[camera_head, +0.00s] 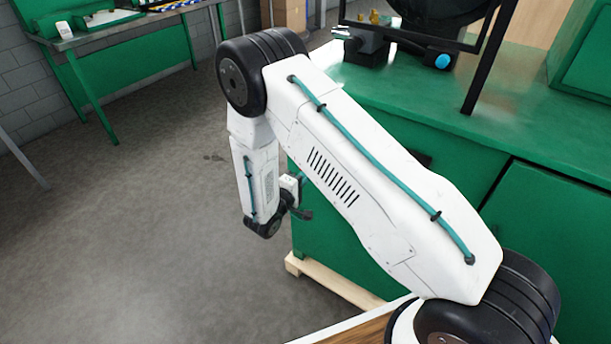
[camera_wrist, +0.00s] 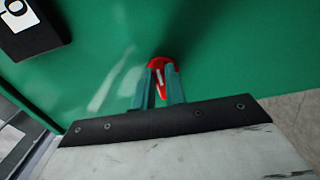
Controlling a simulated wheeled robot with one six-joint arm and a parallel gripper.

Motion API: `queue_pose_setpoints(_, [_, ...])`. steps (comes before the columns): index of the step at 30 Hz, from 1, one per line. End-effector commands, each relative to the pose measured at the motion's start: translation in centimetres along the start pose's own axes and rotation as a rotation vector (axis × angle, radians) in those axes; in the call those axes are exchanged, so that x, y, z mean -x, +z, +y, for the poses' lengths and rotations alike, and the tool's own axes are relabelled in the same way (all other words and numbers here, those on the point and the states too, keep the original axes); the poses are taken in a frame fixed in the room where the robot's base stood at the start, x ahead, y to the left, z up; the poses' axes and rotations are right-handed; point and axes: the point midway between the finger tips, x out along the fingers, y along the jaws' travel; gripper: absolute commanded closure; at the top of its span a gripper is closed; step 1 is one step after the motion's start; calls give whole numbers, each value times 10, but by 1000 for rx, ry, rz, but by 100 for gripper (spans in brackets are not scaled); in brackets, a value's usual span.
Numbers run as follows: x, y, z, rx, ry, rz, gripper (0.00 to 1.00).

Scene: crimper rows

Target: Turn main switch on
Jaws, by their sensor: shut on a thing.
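The red main switch (camera_wrist: 160,64) is on the green cabinet wall in the wrist view, with a white mark on its handle. My gripper (camera_wrist: 162,80) has its two teal fingers on either side of the red handle and is shut on it. The fingers cover part of the switch. In the head view my arm reaches down beside the cabinet, and the switch is hidden there.
The green cabinet (camera_head: 540,215) stands on a wooden pallet (camera_head: 335,284). A black box with a white symbol (camera_wrist: 30,25) is on the panel at upper left in the wrist view. A green workbench (camera_head: 130,62) stands at the back left. Open grey floor lies left of my arm.

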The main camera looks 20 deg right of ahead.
Motion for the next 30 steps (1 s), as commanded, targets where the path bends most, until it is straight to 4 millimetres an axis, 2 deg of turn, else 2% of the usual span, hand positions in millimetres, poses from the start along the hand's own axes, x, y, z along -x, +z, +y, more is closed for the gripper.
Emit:
queue_pose_setpoints(12, [1, 3, -2, -2, -4, -4, 100])
queue_pose_setpoints(13, [1, 3, -2, -1, -4, -4, 84])
queue_pose_setpoints(15, [1, 3, -2, -2, -3, -4, 65])
queue_pose_setpoints(25, [4, 0, -1, -5, -2, 0, 65])
queue_pose_setpoints(30, [27, 0, -1, -3, -2, 3, 65])
